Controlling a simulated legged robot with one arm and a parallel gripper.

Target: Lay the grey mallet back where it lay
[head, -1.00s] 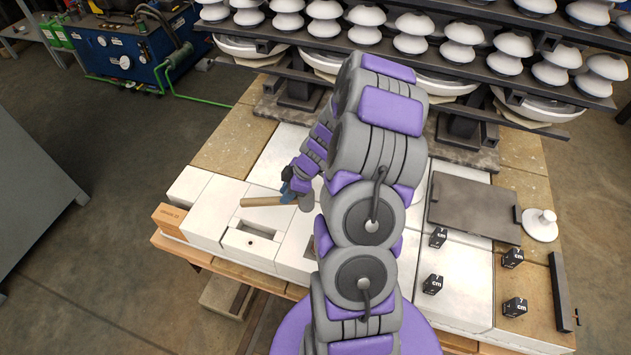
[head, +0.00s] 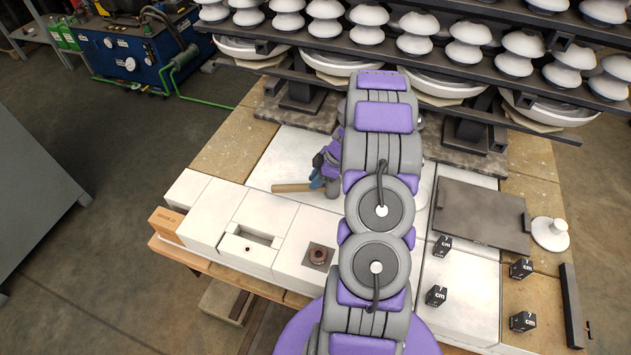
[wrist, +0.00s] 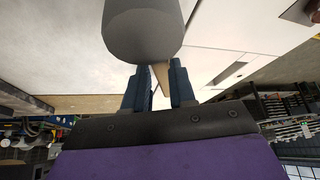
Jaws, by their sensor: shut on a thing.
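The mallet has a light wooden handle (head: 290,188) and a grey head (wrist: 143,32). My gripper (head: 317,182) is shut on the handle; in the wrist view its blue fingers (wrist: 158,85) close on both sides of the handle. The grey head fills the top of the wrist view, just beyond the fingers. In the head view the mallet is over the flat white board (head: 290,155), behind the white blocks, with its handle pointing left. My arm links hide part of the area to its right. I cannot tell whether the mallet touches the board.
White blocks (head: 257,211), one with a rectangular recess, line the front left of the table. A brown ring-like piece (head: 318,254) sits on one block. A dark plate (head: 482,213), black cubes (head: 436,296) and a white knobbed disc (head: 550,233) are at right. Insulator racks (head: 440,75) stand behind.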

